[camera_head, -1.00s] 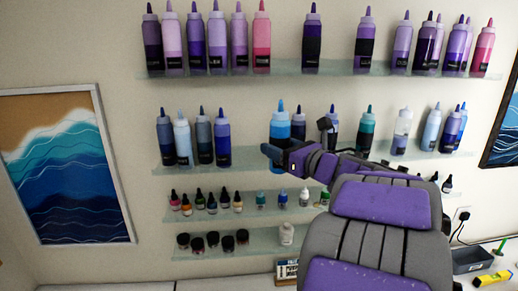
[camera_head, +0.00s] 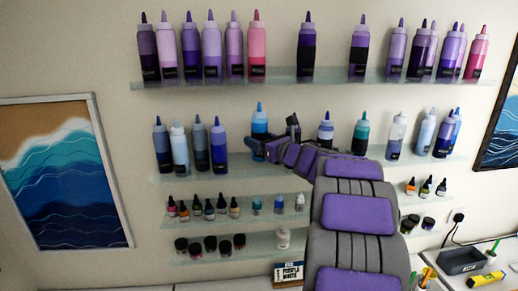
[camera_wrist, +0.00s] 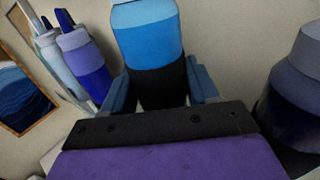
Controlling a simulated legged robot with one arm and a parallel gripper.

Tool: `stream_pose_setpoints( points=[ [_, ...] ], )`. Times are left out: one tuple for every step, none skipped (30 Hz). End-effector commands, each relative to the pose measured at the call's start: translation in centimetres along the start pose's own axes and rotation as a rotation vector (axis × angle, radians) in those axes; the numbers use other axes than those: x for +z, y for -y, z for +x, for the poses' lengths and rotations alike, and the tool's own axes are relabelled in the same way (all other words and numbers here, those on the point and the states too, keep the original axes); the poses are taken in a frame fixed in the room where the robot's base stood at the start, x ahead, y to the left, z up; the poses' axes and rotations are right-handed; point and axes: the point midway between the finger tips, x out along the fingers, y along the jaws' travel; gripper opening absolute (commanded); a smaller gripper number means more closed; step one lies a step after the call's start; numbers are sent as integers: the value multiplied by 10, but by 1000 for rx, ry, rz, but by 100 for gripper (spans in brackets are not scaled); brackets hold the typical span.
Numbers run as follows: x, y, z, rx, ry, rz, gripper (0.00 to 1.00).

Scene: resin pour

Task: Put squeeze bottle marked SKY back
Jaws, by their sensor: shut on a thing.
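A squeeze bottle with a light blue upper part and a dark lower band (camera_head: 259,122) is in my gripper (camera_head: 258,149) at the middle shelf (camera_head: 240,164). It is upright, in the gap between the left bottle group and a dark bottle (camera_head: 293,130). In the wrist view the bottle (camera_wrist: 150,42) sits between the two blue-grey fingers of my gripper (camera_wrist: 160,88), which are shut on it. Its base is hidden, so I cannot tell whether it touches the shelf. No SKY lettering is readable.
Several blue and grey bottles (camera_head: 199,147) stand left of the held one. A white-and-blue bottle (camera_head: 325,132) and a teal bottle (camera_head: 361,133) stand to the right. The top shelf (camera_head: 275,80) holds purple and pink bottles; small droppers (camera_head: 209,209) stand below.

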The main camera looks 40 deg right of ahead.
Motion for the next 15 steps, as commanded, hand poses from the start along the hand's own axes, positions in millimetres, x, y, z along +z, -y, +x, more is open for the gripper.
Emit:
stream_pose_setpoints(
  points=[
    [0, 1, 3, 1, 0, 1, 30],
    [0, 2, 6, 1, 0, 1, 30],
    [-2, 3, 8, 0, -1, 3, 30],
    [-8, 3, 8, -1, 0, 6, 30],
    [-12, 3, 7, -1, 0, 6, 30],
    [-18, 3, 8, 0, 0, 5, 30],
    [-21, 2, 8, 0, 0, 5, 30],
    [-25, 3, 8, 0, 0, 4, 30],
    [-29, 3, 7, -1, 1, 4, 30],
    [-32, 3, 7, -1, 1, 4, 30],
    [-33, 3, 6, -1, 1, 5, 30],
    [-35, 3, 6, -1, 1, 3, 30],
    [-35, 3, 6, -1, 1, 2, 30],
    [-35, 3, 6, -1, 1, 1, 30],
    [-35, 3, 6, -1, 1, 0, 30]
  ],
)
